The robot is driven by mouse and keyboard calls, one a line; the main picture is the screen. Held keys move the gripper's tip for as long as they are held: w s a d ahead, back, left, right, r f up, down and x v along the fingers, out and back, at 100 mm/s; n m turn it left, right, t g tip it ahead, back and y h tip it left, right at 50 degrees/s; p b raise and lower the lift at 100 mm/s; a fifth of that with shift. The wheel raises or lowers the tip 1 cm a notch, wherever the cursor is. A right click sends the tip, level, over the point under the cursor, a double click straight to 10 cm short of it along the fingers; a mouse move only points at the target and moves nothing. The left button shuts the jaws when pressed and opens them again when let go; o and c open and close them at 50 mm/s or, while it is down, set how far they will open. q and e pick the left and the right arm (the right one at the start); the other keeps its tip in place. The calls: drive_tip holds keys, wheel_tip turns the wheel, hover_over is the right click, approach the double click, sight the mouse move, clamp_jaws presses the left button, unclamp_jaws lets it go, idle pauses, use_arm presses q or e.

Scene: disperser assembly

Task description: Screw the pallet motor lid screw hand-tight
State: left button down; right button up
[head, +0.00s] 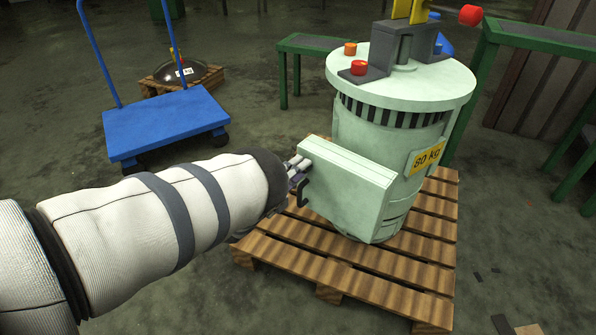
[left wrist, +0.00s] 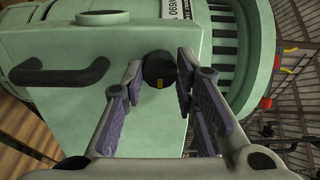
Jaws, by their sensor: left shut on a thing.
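The pale green motor (head: 395,130) stands upright on a wooden pallet (head: 300,262). Its box-shaped lid (head: 345,185) faces my left arm and also shows in the left wrist view (left wrist: 150,125). A black handle (head: 304,192) is on the lid; it also shows in the left wrist view (left wrist: 60,75). In the head view the screw is hidden by the gripper. My right gripper is out of view.
A blue trolley (head: 165,122) stands at the back left, in front of a small pallet (head: 150,87) with a dark dome (head: 180,72). Green-framed stands (head: 300,45) are behind the motor. The floor right of the pallet is mostly clear, with small scraps.

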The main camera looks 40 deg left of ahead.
use_arm(q)
drive_tip(key=shift+m, duration=1.5)
drive_tip(key=shift+a, duration=0.1)
drive_tip(key=c, duration=1.3)
unclamp_jaws()
drive_tip(key=shift+s, duration=0.1)
drive_tip(key=s, duration=1.2)
drive_tip(key=shift+a, duration=0.15)
